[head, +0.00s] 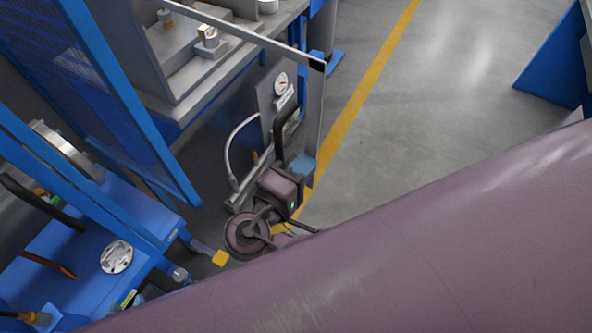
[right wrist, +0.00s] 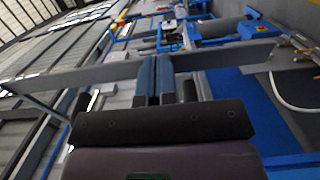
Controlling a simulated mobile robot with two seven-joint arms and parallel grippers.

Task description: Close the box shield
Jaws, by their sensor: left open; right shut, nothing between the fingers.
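The box shield (head: 314,115) appears as a thin grey frame with a black corner, its long bar running up and left across the machine box (head: 185,95). In the right wrist view, a grey bar (right wrist: 100,78), seemingly the same frame, crosses behind my fingers. My right gripper (head: 302,166) is beside the lower part of the frame, its blue fingertips together and empty. They also show closed in the right wrist view (right wrist: 155,75). I cannot tell whether they touch the frame. My left gripper is not in view.
A blue mesh door (head: 130,100) stands left of the box. A blue bench (head: 100,240) is at lower left. A gauge panel (head: 281,84) and pale hose (head: 232,150) are near my right gripper. Open grey floor (head: 430,110) with a yellow line lies right.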

